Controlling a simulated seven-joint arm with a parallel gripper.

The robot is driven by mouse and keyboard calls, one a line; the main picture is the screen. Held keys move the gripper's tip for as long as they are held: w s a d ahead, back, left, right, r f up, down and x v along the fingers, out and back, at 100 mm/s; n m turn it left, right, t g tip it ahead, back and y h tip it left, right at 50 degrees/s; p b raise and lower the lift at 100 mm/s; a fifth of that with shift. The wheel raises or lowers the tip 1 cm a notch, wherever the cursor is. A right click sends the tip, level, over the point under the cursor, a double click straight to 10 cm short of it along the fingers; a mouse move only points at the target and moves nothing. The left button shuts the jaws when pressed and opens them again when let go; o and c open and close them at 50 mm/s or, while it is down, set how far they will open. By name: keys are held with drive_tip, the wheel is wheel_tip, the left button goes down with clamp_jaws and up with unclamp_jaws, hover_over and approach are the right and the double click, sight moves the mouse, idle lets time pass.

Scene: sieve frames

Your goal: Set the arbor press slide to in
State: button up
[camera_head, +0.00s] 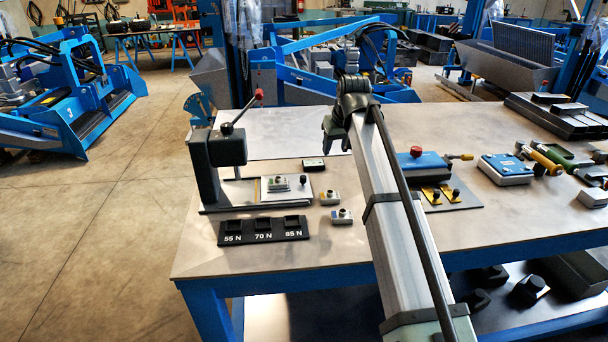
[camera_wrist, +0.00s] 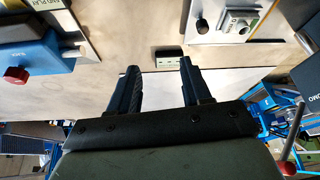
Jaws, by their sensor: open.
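The arbor press (camera_head: 205,165) is a dark grey-green frame with a red-tipped lever (camera_head: 243,112), at the table's left end. Its slide (camera_head: 270,197) is a pale flat plate on the base, with a yellow stripe, a small grey block and a black knob (camera_head: 303,180). The plate lies to the right of the press column. In the wrist view the slide (camera_wrist: 218,32) is at the top right, with its black knob (camera_wrist: 201,26). My gripper (camera_head: 336,143) is above the table, right of and behind the slide. In the wrist view my gripper (camera_wrist: 159,66) is open and empty, apart from the slide.
A small black block (camera_head: 313,165) lies behind the slide. Two grey blocks (camera_head: 330,197) (camera_head: 342,216) stand to its right. A black labelled rack (camera_head: 263,230) lies in front. A blue fixture (camera_head: 420,163) with a red knob stands right of my arm.

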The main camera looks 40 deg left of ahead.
drive_tip(key=n, duration=0.1)
approach(303, 176)
drive_tip(key=x, duration=0.8)
drive_tip(key=shift+w+f, duration=0.1)
drive_tip(key=shift+f, duration=0.2)
drive_tip(key=shift+c, duration=0.2)
clamp_jaws()
idle(0.5)
